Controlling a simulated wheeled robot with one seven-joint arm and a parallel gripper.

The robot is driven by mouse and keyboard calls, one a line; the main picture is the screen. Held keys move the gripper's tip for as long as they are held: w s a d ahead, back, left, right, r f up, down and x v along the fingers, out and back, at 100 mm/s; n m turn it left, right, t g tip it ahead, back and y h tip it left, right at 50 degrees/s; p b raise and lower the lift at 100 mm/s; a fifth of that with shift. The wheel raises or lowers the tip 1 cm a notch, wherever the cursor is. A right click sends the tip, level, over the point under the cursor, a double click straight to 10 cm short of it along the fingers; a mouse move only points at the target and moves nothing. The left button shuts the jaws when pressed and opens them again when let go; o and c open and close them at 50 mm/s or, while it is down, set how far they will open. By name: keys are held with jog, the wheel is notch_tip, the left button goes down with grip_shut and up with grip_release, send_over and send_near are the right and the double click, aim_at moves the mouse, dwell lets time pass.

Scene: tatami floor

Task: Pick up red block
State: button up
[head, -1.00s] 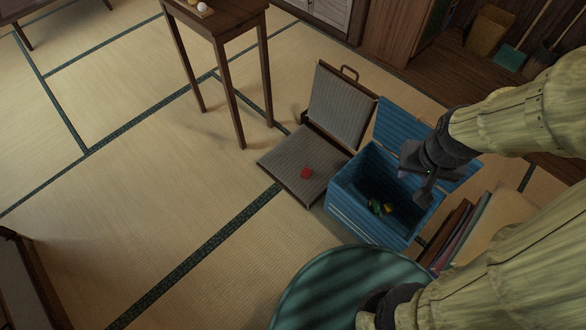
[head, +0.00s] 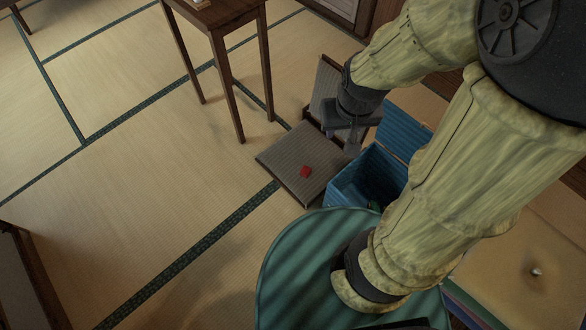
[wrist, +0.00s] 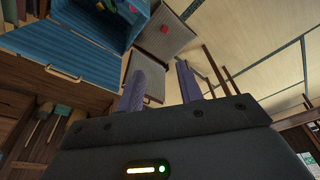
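The red block (head: 306,171) lies on the grey ribbed lower half of an open case (head: 285,160) on the tatami floor. The block also shows in the wrist view (wrist: 164,28), near the top. My gripper (head: 352,150) hangs to the right of the block, between the case and the blue box, apart from the block. In the wrist view my gripper's two purple-grey fingers (wrist: 160,88) stand apart with nothing between them. My arm hides part of the case lid and the blue box.
The blue box (head: 365,180) stands open right of the case, with small items in it; a yellow one (wrist: 110,5) shows in the wrist view. A wooden table (head: 222,18) stands behind the case. A round teal surface (head: 300,270) is in front. Floor to the left is clear.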

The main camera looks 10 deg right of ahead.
jog(key=shift+w+a, duration=0.15)
jog(key=shift+w, duration=0.1)
